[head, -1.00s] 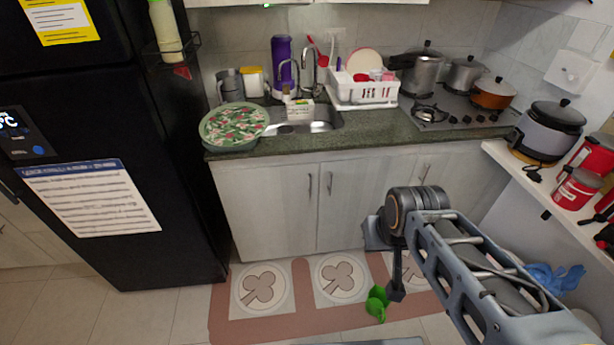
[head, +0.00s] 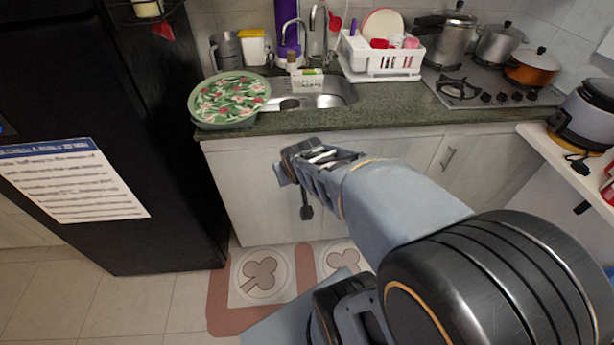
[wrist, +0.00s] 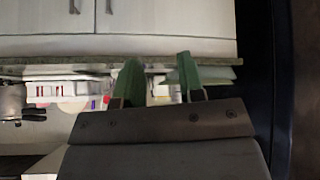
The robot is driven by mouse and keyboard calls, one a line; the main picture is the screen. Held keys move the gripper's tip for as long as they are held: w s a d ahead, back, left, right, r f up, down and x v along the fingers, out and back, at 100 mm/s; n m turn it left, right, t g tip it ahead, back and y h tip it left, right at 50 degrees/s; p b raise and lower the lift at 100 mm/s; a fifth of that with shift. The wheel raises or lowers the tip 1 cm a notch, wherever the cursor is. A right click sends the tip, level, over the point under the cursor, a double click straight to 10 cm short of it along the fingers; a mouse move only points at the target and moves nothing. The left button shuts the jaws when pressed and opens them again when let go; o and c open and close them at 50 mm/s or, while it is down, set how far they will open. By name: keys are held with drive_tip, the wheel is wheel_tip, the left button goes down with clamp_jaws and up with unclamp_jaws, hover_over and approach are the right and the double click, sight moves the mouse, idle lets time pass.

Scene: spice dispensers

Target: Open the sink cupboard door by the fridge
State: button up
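The sink cupboard door by the fridge (head: 240,190) is pale wood and shut, under the left part of the counter. My arm crosses in front of it in the head view and hides its handle. The wrist view is upside down and shows this door (wrist: 175,20) at the top right, with its upright handle (wrist: 108,6) near the top edge. My gripper (wrist: 157,68) has two green fingers set apart with nothing between them. The fingers appear over the counter edge, apart from the handle. In the head view the gripper's fingers are hard to make out.
The black fridge (head: 95,110) stands just left of the door. A green patterned tray (head: 230,98) sits on the dark counter (head: 385,112) beside the sink. A patterned mat (head: 258,277) lies below. The cupboard on the right has a handle (head: 448,158).

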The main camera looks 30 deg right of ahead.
drive_tip(key=w+d+f+m+t+h+b, duration=0.15)
drive_tip(key=d+f+t+b, duration=0.35)
drive_tip(key=d+f+b, duration=0.55)
drive_tip(key=w+d+f+t+h+b, duration=0.15)
drive_tip(key=d+f+t+b, duration=0.45)
drive_tip(key=f, duration=0.7)
drive_tip(key=shift+g, duration=0.5)
drive_tip(key=x, duration=0.4)
drive_tip(key=b+x, duration=0.1)
drive_tip(key=x, duration=0.4)
drive_tip(key=a+x, duration=0.1)
drive_tip(key=x, duration=0.3)
drive_tip(key=shift+w+f+b, duration=0.1)
drive_tip(key=shift+w+b, duration=0.3)
drive_tip(key=shift+w, duration=0.15)
clamp_jaws()
